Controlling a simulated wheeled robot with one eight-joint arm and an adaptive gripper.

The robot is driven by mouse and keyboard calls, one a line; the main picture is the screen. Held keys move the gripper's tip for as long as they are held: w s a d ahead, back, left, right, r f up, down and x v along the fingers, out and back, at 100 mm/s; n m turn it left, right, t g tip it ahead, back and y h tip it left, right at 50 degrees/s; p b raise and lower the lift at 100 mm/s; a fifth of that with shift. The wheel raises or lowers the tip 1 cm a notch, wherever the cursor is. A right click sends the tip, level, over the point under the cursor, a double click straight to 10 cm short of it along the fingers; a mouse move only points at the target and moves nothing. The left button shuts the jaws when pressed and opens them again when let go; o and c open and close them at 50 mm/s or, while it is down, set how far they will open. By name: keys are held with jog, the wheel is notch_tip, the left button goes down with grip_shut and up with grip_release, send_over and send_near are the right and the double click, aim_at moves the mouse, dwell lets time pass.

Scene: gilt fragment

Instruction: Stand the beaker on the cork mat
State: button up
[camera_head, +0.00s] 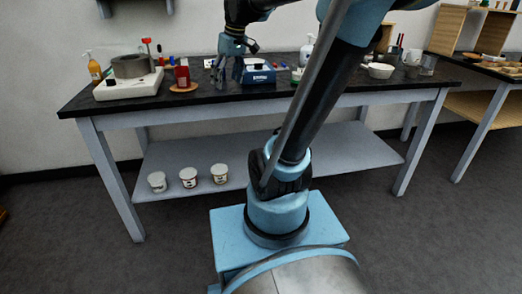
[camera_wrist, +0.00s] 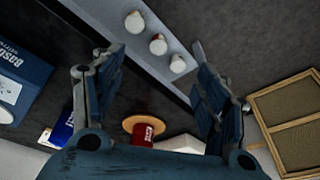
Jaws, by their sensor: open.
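The round cork mat (camera_head: 186,90) lies on the black worktop left of centre in the head view. It also shows in the wrist view (camera_wrist: 130,123). A red container with a pale label (camera_head: 182,74) stands upright on the mat; the wrist view shows it too (camera_wrist: 144,131). I cannot tell for sure which vessel is the beaker; a clear glass-like vessel (camera_head: 428,64) stands at the worktop's right end. My gripper (camera_head: 228,84) points down right of the mat, apart from the red container. Its fingers are spread and nothing is between them.
A blue box (camera_head: 260,77) stands close to the right of my gripper. A white appliance (camera_head: 128,86) with a grey pot (camera_head: 131,66) stands left of the mat. A white bowl (camera_head: 381,71) is farther right. Several bottles and small items line the back. White tubs sit on the lower shelf.

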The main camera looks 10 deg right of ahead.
jog(key=s+d+f+m+h, duration=0.1)
jog(key=s+d+f+m, duration=0.2)
jog(key=s+f, duration=0.6)
jog(key=s+d+f+m+h, duration=0.1)
jog(key=s+d+f+m, duration=0.2)
jog(key=s+f, duration=0.6)
jog(key=shift+s+d+f, duration=0.2)
jog(key=shift+d+f, duration=0.65)
jog(key=shift+f, duration=0.05)
